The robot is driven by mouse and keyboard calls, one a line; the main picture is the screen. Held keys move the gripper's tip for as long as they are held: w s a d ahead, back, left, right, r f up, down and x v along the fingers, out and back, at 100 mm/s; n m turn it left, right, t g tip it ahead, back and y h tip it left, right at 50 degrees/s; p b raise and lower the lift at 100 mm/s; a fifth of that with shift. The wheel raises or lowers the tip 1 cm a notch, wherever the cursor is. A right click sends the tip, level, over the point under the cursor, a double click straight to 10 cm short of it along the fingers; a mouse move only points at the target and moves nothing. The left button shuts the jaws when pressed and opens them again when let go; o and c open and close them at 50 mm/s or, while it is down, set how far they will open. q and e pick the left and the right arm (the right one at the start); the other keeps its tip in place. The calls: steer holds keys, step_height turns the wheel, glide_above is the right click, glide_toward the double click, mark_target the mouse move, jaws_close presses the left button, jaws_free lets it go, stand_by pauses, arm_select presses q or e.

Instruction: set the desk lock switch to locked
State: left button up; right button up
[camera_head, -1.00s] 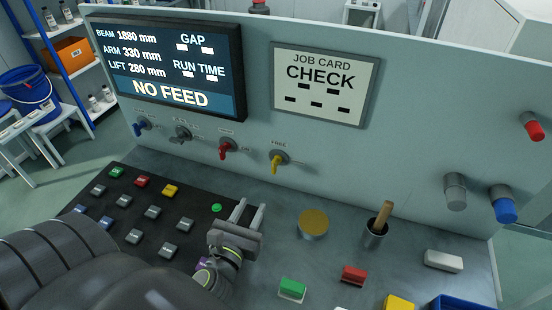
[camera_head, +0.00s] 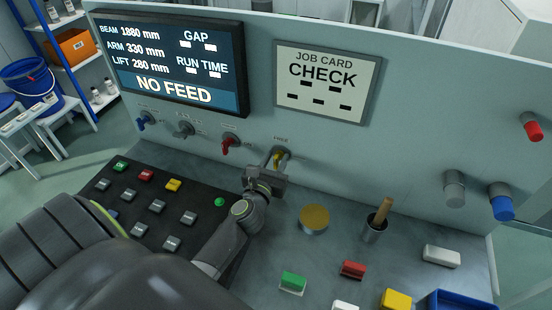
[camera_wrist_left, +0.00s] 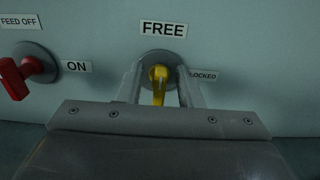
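The desk lock switch (camera_head: 279,158) is a yellow lever on a grey round base on the upright panel. In the left wrist view the yellow lever (camera_wrist_left: 158,84) hangs downward, with a FREE label (camera_wrist_left: 163,29) above it and a LOCKED label (camera_wrist_left: 204,76) to its right. My left gripper (camera_head: 272,160) is at the switch. Its two fingers (camera_wrist_left: 160,88) are apart, one on each side of the lever, and I cannot tell whether they touch it. My right gripper is not in view.
A red switch (camera_head: 230,141) with an ON label (camera_wrist_left: 76,66) is to the left on the panel. Further left are a black switch (camera_head: 184,130) and a blue one (camera_head: 146,120). A button pad (camera_head: 150,205) lies below. A gold disc (camera_head: 314,218) sits to the right.

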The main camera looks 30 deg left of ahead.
arm_select(q)
steer(key=shift+w+a, duration=0.1)
steer(key=shift+w, duration=0.1)
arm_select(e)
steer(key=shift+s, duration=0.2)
arm_select(q)
jaws_close()
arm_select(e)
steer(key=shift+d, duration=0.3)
